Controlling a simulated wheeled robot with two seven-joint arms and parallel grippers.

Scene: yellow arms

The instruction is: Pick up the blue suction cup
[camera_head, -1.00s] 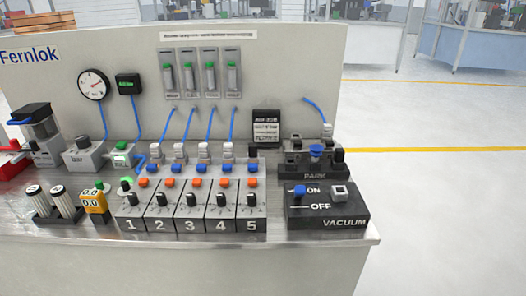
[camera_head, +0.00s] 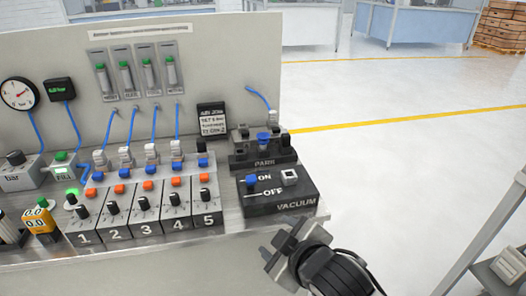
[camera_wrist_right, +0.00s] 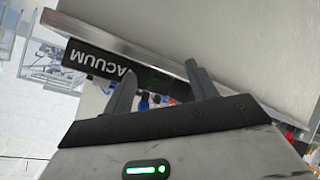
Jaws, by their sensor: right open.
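The blue suction cup (camera_head: 263,139) sits upright on the black PARK stand (camera_head: 265,163) at the right end of the bench. My right gripper (camera_head: 275,240) is in front of the bench's front edge, below the VACUUM box, clear of the cup. It is open and empty. In the right wrist view its two fingers (camera_wrist_right: 161,85) stand apart, with the bench edge and the VACUUM box beyond them. Small blue parts show between the fingers there, but I cannot tell whether one is the cup. My left gripper is not in view.
The black VACUUM box (camera_head: 278,194) with a blue-knobbed ON/OFF switch stands in front of the PARK stand. Numbered valve blocks (camera_head: 145,215) lie left of it. A blue hose (camera_head: 258,97) comes from the back panel (camera_head: 235,60). Open floor lies right of the bench.

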